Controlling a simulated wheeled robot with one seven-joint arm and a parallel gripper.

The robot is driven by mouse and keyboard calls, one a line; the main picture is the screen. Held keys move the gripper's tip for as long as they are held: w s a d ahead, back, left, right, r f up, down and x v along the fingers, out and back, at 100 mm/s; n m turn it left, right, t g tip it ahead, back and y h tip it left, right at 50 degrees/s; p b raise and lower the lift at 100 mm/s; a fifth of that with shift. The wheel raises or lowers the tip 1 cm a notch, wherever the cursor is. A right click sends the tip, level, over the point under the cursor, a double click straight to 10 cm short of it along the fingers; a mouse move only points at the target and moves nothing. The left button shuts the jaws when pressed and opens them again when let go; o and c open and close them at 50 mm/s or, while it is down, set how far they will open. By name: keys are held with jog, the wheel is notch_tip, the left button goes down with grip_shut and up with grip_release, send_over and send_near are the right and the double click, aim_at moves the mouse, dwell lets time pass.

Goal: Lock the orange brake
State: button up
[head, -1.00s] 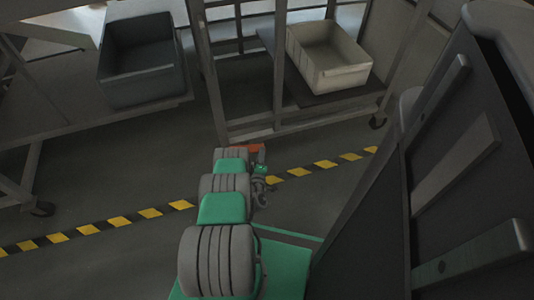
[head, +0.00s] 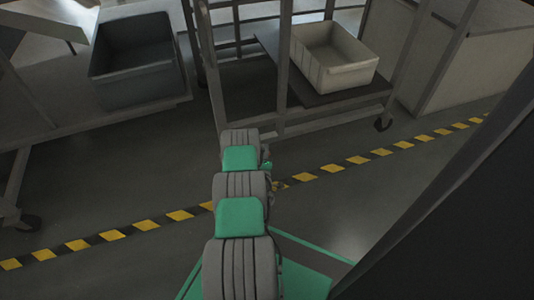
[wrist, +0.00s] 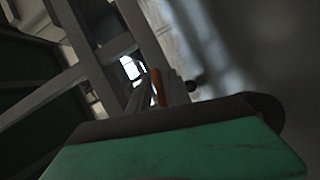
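The orange brake (wrist: 157,88) is a narrow orange strip in the middle of the wrist view. My gripper (wrist: 158,78) is beyond the green and dark wrist housing, with grey finger-like parts on either side of the orange strip. I cannot tell whether they touch it or are closed on it. In the head view my arm reaches to the foot of the grey cart frame (head: 283,75). There the arm hides the brake and the gripper's fingertips.
The cart carries a pale bin (head: 333,58) on its low shelf. A dark grey bin (head: 138,62) stands on another cart at left. A caster (head: 383,124) shows at the frame's right. Yellow-black tape (head: 180,215) crosses open floor. A dark panel fills the lower right.

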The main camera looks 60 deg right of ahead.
grip_shut()
jog(key=shift+s, duration=0.1)
dwell(1.1)
